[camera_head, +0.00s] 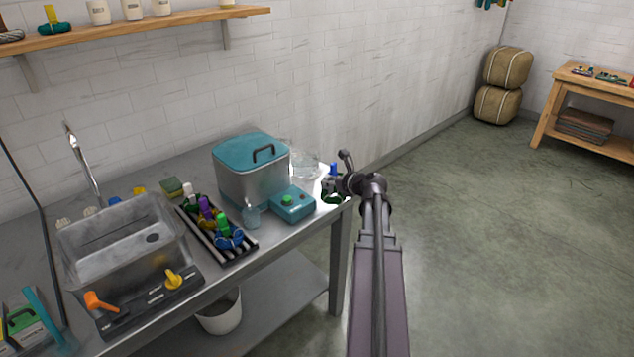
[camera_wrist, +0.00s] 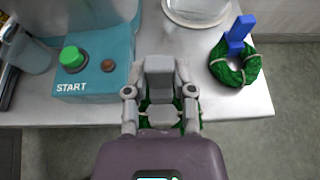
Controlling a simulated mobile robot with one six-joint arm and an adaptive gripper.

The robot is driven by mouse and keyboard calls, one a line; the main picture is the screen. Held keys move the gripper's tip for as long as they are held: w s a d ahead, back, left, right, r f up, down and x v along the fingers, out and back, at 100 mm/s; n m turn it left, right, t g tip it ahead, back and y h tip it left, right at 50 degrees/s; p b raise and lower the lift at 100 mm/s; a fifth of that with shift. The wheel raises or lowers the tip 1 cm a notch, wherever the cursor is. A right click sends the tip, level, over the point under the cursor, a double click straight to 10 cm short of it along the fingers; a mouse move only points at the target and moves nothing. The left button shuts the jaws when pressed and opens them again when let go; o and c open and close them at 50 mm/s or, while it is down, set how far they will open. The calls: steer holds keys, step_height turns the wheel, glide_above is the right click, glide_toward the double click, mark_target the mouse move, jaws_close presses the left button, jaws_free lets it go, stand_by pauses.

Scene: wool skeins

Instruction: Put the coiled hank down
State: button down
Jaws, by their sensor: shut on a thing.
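My gripper (camera_wrist: 160,108) is shut on a green hank (camera_wrist: 146,108) with pale ties. The gripper's pads and wrist hide most of this hank, so its full shape does not show. In the wrist view it appears over the front edge of the steel table (camera_wrist: 255,103); whether it touches the table cannot be told. A second green hank (camera_wrist: 236,66), coiled in a ring with a blue tag standing up, lies on the table to the right. In the head view my gripper (camera_head: 346,183) is at the table's right end, partly covering the green there.
A teal START box (camera_wrist: 95,62) is just left of my gripper. A round clear vessel (camera_wrist: 197,10) stands behind. A teal-lidded steel tank (camera_head: 250,180), a rack of coloured skeins (camera_head: 215,232) and a sink (camera_head: 125,250) are further left. Open floor lies right.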

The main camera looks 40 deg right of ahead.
steer(key=shift+w+d+f, duration=0.1)
steer(key=shift+w+d, duration=0.1)
steer(key=shift+w, duration=1)
steer(key=shift+w+d+f, duration=0.1)
steer(key=shift+w+d, duration=0.1)
steer(key=shift+w, duration=0.95)
steer(key=shift+w+d, duration=0.15)
steer(key=shift+w, duration=0.45)
steer(key=shift+w+f+b, duration=0.7)
steer(key=shift+f+b, duration=0.25)
steer(key=shift+b, duration=0.15)
steer(key=shift+f+b, duration=0.75)
steer(key=shift+f, duration=0.2)
steer(key=shift+c, duration=2.3)
jaws_free()
steer(key=p+v, duration=0.5)
steer(key=v, duration=0.9)
